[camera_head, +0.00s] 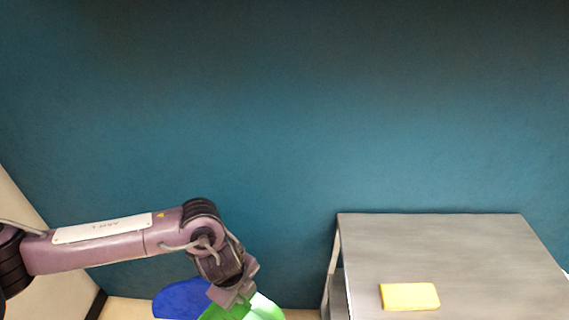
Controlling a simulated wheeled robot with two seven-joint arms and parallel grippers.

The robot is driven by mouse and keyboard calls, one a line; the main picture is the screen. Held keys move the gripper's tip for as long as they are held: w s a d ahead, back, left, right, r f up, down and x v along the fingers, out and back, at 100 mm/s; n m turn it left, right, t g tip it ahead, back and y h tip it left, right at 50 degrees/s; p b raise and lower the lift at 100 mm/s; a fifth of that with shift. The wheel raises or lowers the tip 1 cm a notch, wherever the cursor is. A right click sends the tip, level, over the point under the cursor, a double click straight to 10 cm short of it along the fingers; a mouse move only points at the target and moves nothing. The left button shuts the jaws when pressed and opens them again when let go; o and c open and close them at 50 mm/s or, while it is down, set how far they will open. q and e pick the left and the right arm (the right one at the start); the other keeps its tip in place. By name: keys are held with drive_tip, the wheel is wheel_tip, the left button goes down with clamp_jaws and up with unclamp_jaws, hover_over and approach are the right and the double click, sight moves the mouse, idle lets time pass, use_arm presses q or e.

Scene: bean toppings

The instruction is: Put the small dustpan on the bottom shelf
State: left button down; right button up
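A green object (262,308), which may be the small dustpan, shows at the bottom edge and is cut off by the frame. My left gripper (236,297) points down right at it and overlaps it. I cannot tell whether the fingers are shut on it or only in front of it. A grey shelf unit (450,250) stands at the right, and its top board hides most of what is below. Its bottom shelf is not clearly visible. My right gripper is out of view.
A blue rounded object (182,299) lies just left of the green one, partly cut off. A yellow block (409,296) rests on the unit's top board. A teal wall (280,120) closes the back. A gap separates my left gripper from the unit.

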use_arm(q)
drive_tip(key=a+r+n, duration=0.1)
drive_tip(key=n, duration=0.2)
drive_tip(key=w+a+r+n+y+b, duration=0.1)
drive_tip(key=r+n, duration=0.1)
drive_tip(key=n, duration=0.2)
drive_tip(key=w+a+r+n+y+b, duration=0.1)
drive_tip(key=r+n, duration=0.1)
drive_tip(key=n, duration=0.2)
drive_tip(key=shift+w+a, duration=0.2)
drive_tip(key=w+a+r+n+g+y+b, duration=0.1)
drive_tip(key=a+r+n, duration=0.5)
drive_tip(key=n, duration=0.7)
drive_tip(key=shift+r+n+g+b, duration=0.3)
drive_tip(key=shift+r+g+b, duration=0.2)
drive_tip(key=shift+f+y, duration=0.1)
drive_tip(key=shift+y, duration=0.2)
